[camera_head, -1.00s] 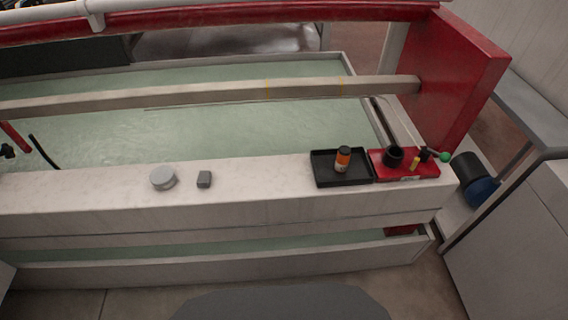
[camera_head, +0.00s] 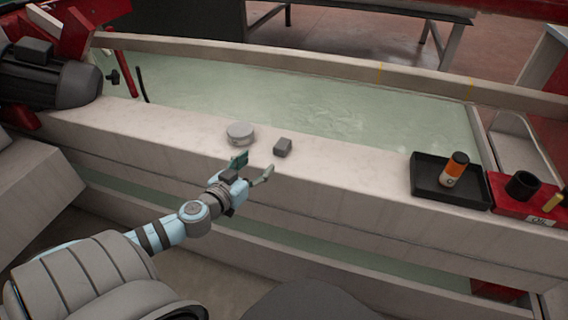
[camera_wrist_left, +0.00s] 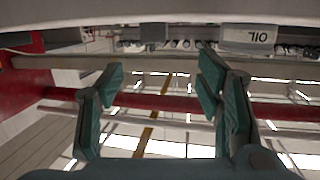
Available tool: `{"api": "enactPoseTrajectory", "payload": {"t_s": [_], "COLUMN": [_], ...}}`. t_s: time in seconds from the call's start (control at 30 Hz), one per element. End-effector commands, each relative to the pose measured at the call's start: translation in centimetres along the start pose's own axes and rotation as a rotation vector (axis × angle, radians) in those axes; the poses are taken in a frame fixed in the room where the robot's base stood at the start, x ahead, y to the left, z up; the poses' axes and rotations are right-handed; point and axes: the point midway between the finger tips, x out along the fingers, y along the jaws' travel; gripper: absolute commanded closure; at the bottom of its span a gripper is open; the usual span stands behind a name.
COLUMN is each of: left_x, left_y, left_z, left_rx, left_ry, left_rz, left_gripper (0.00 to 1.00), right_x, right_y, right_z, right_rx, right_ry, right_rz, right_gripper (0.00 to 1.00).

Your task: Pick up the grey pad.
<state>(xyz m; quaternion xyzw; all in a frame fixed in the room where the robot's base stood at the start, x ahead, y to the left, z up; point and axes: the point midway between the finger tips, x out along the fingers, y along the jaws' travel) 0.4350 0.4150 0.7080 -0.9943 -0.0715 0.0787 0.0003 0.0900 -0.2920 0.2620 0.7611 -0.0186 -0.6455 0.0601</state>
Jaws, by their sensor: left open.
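The grey pad (camera_head: 283,147), a small dark block, lies on the pale ledge (camera_head: 340,178) in the head view, just right of a round light-grey tin (camera_head: 240,134). My left gripper (camera_head: 254,167) is open and empty in front of the ledge, on the near side of the tin and pad and apart from the pad. In the left wrist view its two teal fingers (camera_wrist_left: 160,75) stand wide apart with nothing between them. I cannot make out the pad in that view. My right gripper is not in view.
A black tray (camera_head: 448,192) with an orange-labelled bottle (camera_head: 454,169) stands on the ledge at right, beside a red tray with a black cup (camera_head: 522,185). Behind the ledge is a water trough (camera_head: 330,115). A dark motor (camera_head: 50,80) sits at left. The ledge between pad and black tray is clear.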

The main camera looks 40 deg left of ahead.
Motion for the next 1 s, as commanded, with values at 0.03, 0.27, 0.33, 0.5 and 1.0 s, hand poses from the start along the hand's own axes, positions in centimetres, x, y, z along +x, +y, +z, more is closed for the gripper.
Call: {"api": "enactPoseTrajectory", "payload": {"t_s": [0.03,0.27,0.33,0.5,1.0], "left_x": [0.9,6.9,7.8,8.9,13.5], "left_y": [0.2,0.2,0.2,0.3,0.8], "left_z": [-0.5,-1.3,-1.2,-0.9,0.1], "left_rx": [-0.010,-0.017,-0.015,-0.012,-0.011], "left_ry": [0.013,0.010,0.008,0.008,0.009], "left_rz": [0.003,0.002,0.004,0.004,0.004], "left_gripper": [0.40,0.40,0.40,0.40,0.40], "right_x": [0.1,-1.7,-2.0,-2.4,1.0], "right_y": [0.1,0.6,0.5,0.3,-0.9], "right_z": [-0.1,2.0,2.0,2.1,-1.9], "right_rx": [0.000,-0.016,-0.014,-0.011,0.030], "right_ry": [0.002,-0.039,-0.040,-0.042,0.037], "right_rz": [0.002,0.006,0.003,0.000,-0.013], "right_gripper": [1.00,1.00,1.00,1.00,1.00]}}
